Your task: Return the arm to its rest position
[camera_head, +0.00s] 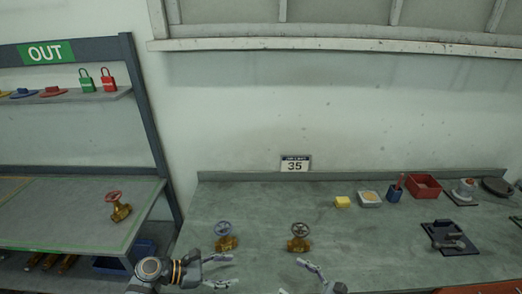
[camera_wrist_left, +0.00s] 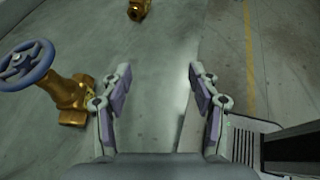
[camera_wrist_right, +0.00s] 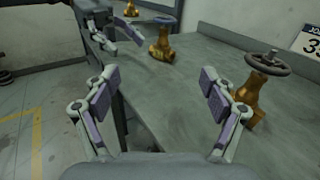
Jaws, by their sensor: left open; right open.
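My left gripper (camera_head: 234,270) is open and empty at the front edge of the workbench; its spread fingers also show in the left wrist view (camera_wrist_left: 160,75). My right gripper (camera_head: 298,277) is open and empty at the front edge, right of the left one; its fingers show apart in the right wrist view (camera_wrist_right: 158,78). A brass valve with a blue handwheel (camera_head: 226,242) stands upright just behind my left gripper, apart from it. A brass valve with a dark handwheel (camera_head: 299,243) stands behind my right gripper, apart from it.
A brass valve with a red handwheel (camera_head: 119,211) stands on the left rack's shelf (camera_head: 60,215). Padlocks (camera_head: 108,79) sit on the shelf above. The bench middle is clear.

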